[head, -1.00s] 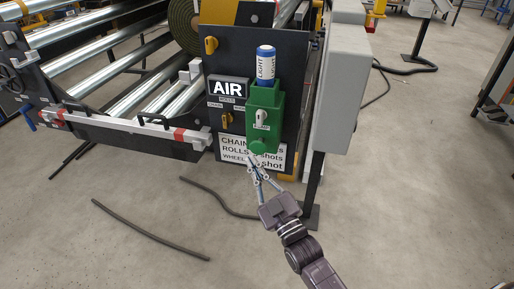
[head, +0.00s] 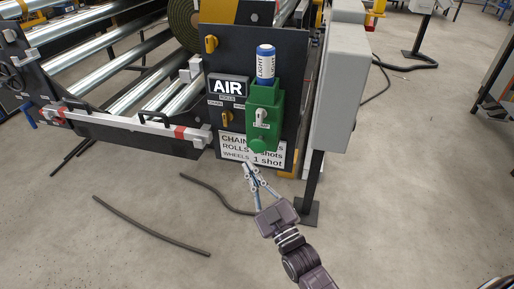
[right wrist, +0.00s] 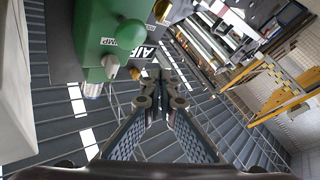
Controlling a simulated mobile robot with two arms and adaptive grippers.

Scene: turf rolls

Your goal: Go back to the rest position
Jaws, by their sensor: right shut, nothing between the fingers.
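My right gripper (head: 247,166) is in front of the machine's dark end panel (head: 284,50), at the lower edge of the white sign about chain, rolls and wheels (head: 236,150). Its fingers are shut and hold nothing. In the right wrist view the closed fingertips (right wrist: 161,78) point toward the panel side, below and right of the green box (right wrist: 105,35). My left gripper is not in view.
A grey cabinet (head: 342,90) on a dark post stands right of the panel. Metal rollers (head: 75,55) and a front rail (head: 130,130) lie left. Dark hoses (head: 150,228) lie on the floor. The concrete floor (head: 420,200) is open at right.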

